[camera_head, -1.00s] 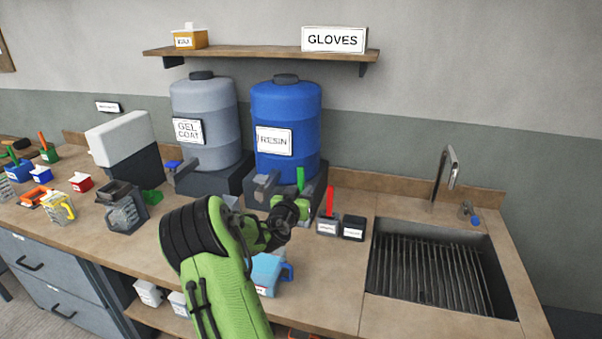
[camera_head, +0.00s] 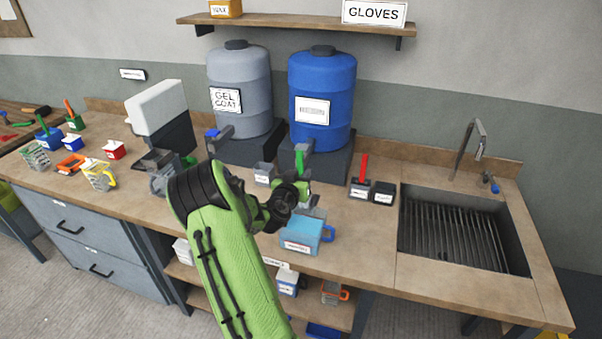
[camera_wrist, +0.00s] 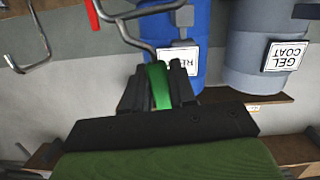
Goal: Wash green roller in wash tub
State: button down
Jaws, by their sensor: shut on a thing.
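My gripper (camera_wrist: 160,88) is shut on the green handle of the green roller (camera_wrist: 159,80). In the wrist view, its bent metal wire runs on from the handle toward the top edge; I cannot make out the roller sleeve. In the head view, the green handle (camera_head: 300,158) stands up just beyond my gripper (camera_head: 298,190). A light blue tub (camera_head: 299,234) with a blue handle stands on the counter below and right of my gripper. Its label is too small to read, so I cannot tell if it is the wash tub.
A red-handled tool (camera_head: 364,168) stands in a dark holder right of my gripper. The sink (camera_head: 465,232) with a slatted rack is farther right. Blue resin (camera_head: 322,85) and grey gel coat (camera_head: 240,75) drums stand behind. Bare counter lies between tub and sink.

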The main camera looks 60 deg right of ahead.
aim_at(299, 208)
jog(key=shift+w+d+f+b, duration=0.1)
jog(key=shift+d+f+b, duration=0.1)
jog(key=shift+f+b, duration=0.5)
jog(key=f+b, duration=0.3)
jog(key=a+f+b, duration=0.1)
jog(key=f+b, duration=0.2)
jog(key=b, duration=0.1)
jog(key=s+f+b, duration=0.1)
jog(key=f+b, duration=0.2)
jog(key=b, duration=0.1)
jog(key=shift+a, duration=0.25)
